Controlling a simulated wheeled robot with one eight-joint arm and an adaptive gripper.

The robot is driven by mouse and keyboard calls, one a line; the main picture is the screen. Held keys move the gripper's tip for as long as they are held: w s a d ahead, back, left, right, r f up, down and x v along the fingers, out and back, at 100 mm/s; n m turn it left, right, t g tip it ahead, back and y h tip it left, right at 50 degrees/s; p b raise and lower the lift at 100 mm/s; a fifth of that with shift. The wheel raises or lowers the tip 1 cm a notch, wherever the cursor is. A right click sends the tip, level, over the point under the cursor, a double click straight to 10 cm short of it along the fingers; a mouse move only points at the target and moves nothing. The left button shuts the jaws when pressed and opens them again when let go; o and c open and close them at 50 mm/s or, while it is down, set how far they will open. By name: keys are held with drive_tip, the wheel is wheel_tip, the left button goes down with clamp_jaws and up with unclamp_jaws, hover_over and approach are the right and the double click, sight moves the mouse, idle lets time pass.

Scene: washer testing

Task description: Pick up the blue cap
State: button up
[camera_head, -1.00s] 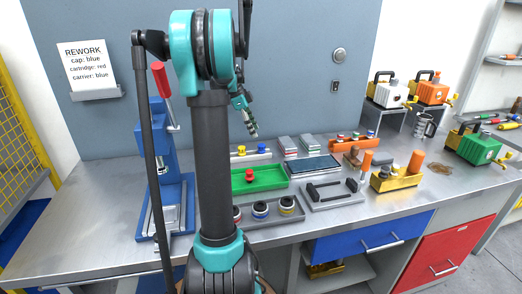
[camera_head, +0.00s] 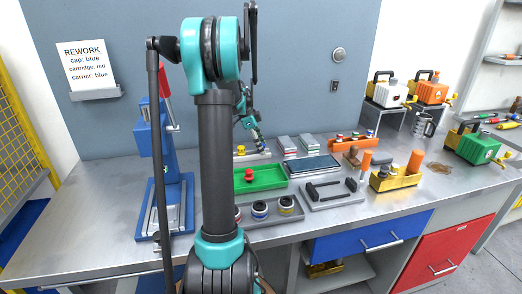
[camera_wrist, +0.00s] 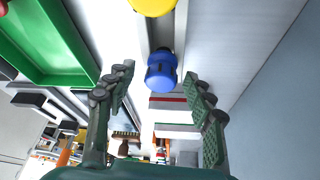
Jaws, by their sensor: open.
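The blue cap (camera_wrist: 161,74) stands on a grey rail or strip in the wrist view, with a dark stem on its far side. My gripper (camera_wrist: 159,68) is open, one green padded finger on each side of the cap. Gaps show between the cap and both fingers. In the head view my gripper (camera_head: 258,143) is low over the back of the bench, right behind the green tray, and largely hides the blue cap there.
A yellow cap (camera_head: 240,151) sits left of my gripper and shows close by in the wrist view (camera_wrist: 152,4). The green tray (camera_head: 272,180) holds a red piece (camera_head: 249,175). Grey blocks (camera_head: 288,144) and a dark tablet-like plate (camera_head: 312,165) lie to the right. The wall (camera_head: 290,60) rises behind.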

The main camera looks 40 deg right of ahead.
drive_tip(key=c, duration=1)
